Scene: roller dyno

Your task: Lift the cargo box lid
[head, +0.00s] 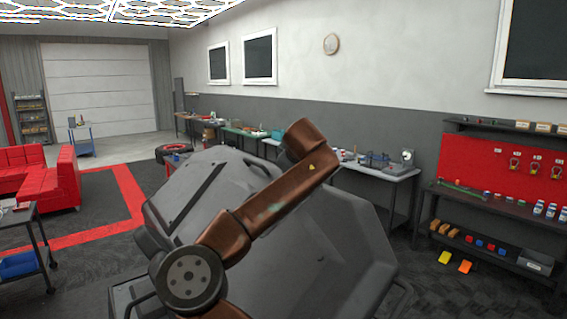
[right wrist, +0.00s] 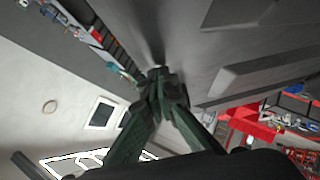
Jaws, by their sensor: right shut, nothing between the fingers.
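The large grey cargo box (head: 335,250) fills the lower middle of the head view. A grey panel with a dark strip, which looks like its lid (head: 225,165), shows behind and left of my copper-coloured arm. The arm crosses in front and hides part of the box, so I cannot tell how far the lid is raised. In the right wrist view my right gripper (right wrist: 158,74) has its dark green fingers together and empty. Its tips are close to a smooth grey surface, probably the box (right wrist: 215,50); contact cannot be told. My left gripper is not in view.
A workbench (head: 375,170) with tools runs along the wall behind the box. A red-backed tool bench (head: 500,165) stands at the right. A red sofa (head: 45,178) and a dark cart (head: 30,215) are at the left.

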